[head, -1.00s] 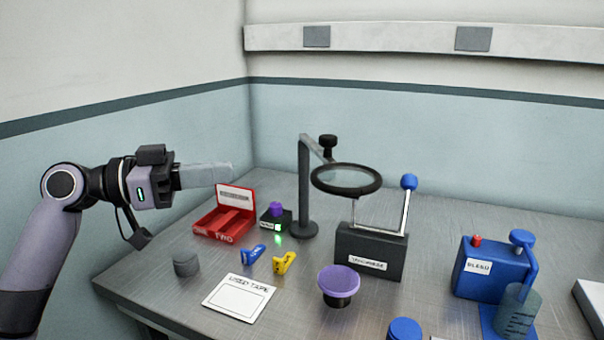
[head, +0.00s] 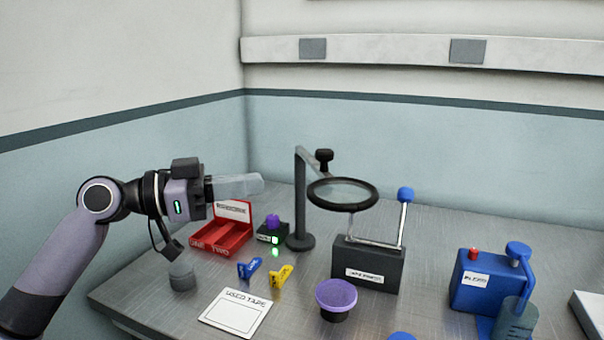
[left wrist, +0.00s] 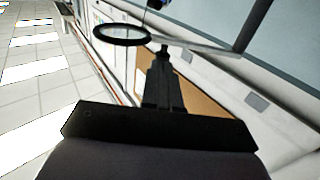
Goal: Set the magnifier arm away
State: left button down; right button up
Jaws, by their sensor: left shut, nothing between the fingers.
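The magnifier arm has a dark round lens ring (head: 343,193) on a grey post (head: 300,205) that stands on the metal table. The ring is out to the right of the post, above the black box with the wire handle. A dark knob (head: 323,158) sits at the joint. In the left wrist view the ring (left wrist: 122,33) shows at the top, beyond the fingers. My left gripper (head: 255,184) is shut and empty, left of the post and apart from it, above the red tray. It also shows in the left wrist view (left wrist: 163,62). My right gripper is not seen.
A red tray (head: 232,240), a small black box with a purple knob (head: 271,234), and blue (head: 249,269) and yellow (head: 281,276) clips lie left. The black box (head: 366,266) is under the ring. A purple-topped knob (head: 336,297) and blue unit (head: 482,283) stand right.

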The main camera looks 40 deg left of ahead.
aim_at(321, 177)
pick_arm(q)
jog(key=p+x, duration=0.2)
jog(key=x, duration=0.4)
jog(key=shift+w+d+r, duration=0.1)
jog(key=shift+w+r, duration=0.05)
jog(key=shift+w, duration=0.05)
jog(key=shift+p+x, duration=0.75)
jog(key=shift+x, duration=0.55)
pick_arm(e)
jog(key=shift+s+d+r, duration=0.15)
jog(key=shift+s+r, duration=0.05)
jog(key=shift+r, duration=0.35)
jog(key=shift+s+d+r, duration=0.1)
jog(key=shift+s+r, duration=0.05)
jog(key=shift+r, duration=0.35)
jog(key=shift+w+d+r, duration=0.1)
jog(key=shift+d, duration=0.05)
